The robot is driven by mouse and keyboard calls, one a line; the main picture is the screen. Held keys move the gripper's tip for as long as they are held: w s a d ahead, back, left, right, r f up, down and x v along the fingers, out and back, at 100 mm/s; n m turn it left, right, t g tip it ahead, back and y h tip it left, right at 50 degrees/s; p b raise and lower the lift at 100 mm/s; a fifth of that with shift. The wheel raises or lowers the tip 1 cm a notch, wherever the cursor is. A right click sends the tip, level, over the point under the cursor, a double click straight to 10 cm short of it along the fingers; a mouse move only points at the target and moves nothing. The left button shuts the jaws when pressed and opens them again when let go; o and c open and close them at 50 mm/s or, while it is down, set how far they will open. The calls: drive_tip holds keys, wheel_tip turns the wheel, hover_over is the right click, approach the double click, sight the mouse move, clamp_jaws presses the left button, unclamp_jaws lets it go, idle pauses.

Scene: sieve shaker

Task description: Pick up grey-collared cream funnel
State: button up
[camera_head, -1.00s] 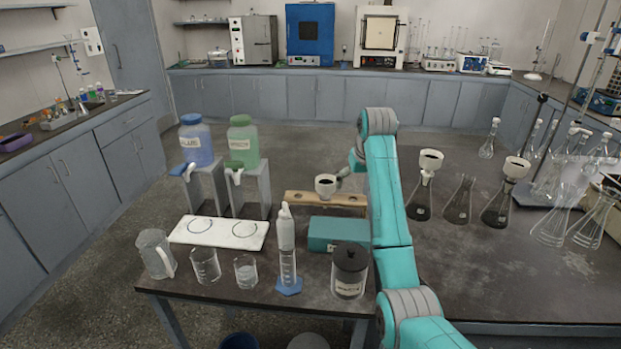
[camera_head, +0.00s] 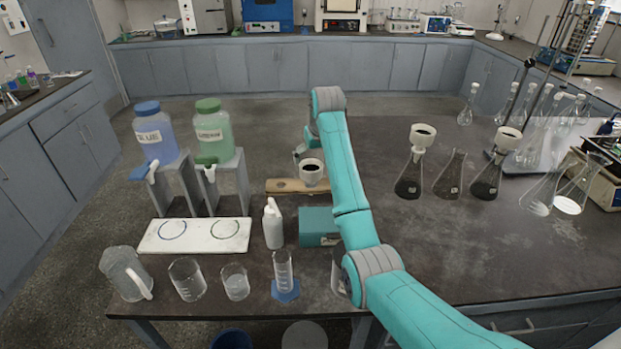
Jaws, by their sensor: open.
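A cream funnel (camera_head: 311,174) with a dark inside stands upright at the wooden rack (camera_head: 285,187). Two more cream funnels sit on conical flasks, one at the middle right (camera_head: 422,138) and one further right (camera_head: 507,140). The grey collar is too small to make out on any of them. My gripper (camera_head: 301,154) is open, just behind and left of the rack funnel. Its fingers are small and partly hidden by the funnel and my arm, so I cannot tell whether they touch it.
A teal box (camera_head: 319,227) and a white wash bottle (camera_head: 273,224) stand in front of the rack. A white tile (camera_head: 195,248) and two bottles on stands, blue (camera_head: 155,140) and green (camera_head: 214,138), are to the left. Glassware lines the front edge.

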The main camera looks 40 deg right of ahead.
sight(311, 166)
drive_tip(key=shift+x, duration=2.6)
drive_tip(key=c, duration=1.3)
